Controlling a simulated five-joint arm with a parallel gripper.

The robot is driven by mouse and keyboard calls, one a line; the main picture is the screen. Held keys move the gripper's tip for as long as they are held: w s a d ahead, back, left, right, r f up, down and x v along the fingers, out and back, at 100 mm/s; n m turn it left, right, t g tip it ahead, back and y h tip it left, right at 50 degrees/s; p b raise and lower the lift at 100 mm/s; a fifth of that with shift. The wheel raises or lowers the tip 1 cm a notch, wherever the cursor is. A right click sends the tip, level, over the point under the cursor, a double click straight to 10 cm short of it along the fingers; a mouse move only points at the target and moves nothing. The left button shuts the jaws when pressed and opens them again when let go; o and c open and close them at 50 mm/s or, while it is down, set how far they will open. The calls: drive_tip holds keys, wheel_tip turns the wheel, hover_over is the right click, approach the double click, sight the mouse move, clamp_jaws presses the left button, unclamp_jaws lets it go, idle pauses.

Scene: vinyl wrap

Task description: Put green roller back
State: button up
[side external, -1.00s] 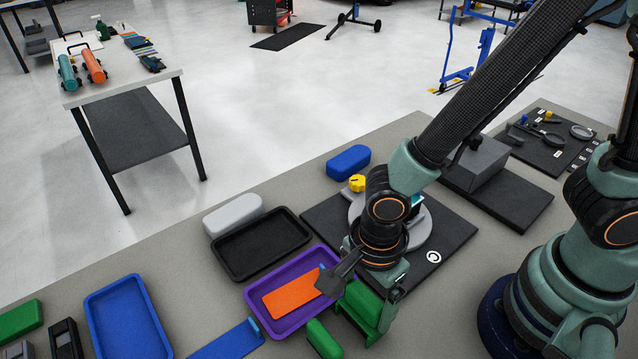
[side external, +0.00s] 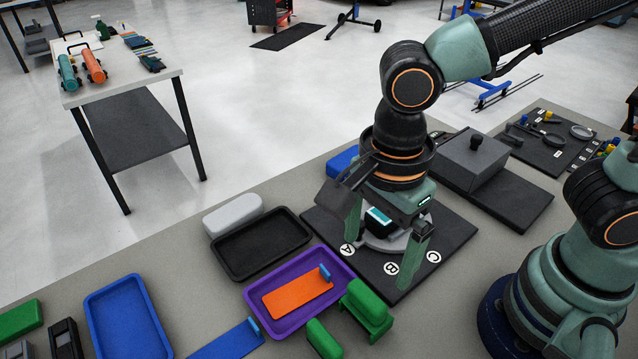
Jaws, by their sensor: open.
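A green round-topped piece (side external: 369,303), which looks like the green roller, sits with a green block-like support at the right end of the purple tray. A smaller green piece (side external: 324,339) stands just in front and to its left; I cannot tell whether they are joined. My gripper (side external: 378,263) is open with its fingers pointing down.
The purple tray (side external: 258,324) holds an orange plate (side external: 296,296) with a blue handle. A black tray (side external: 238,274), a grey rounded block (side external: 232,212) and a blue tray (side external: 88,306) lie to the left. A grey box (side external: 474,158) stands right of my gripper. The board bears labels A, B and C.

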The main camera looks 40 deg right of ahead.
drive_tip(key=w+d+r+n+t, duration=0.2)
drive_tip(key=w+d+r+n, duration=0.2)
drive_tip(key=d+n, duration=0.5)
drive_tip(key=w+d+r+n+t, duration=0.3)
drive_tip(key=w+d+r+n, duration=0.1)
drive_tip(key=d+n, duration=0.5)
drive_tip(key=shift+w+d+t, duration=0.3)
drive_tip(key=shift+w+d, duration=0.2)
drive_tip(key=shift+d, duration=0.5)
drive_tip(key=shift+r, duration=0.1)
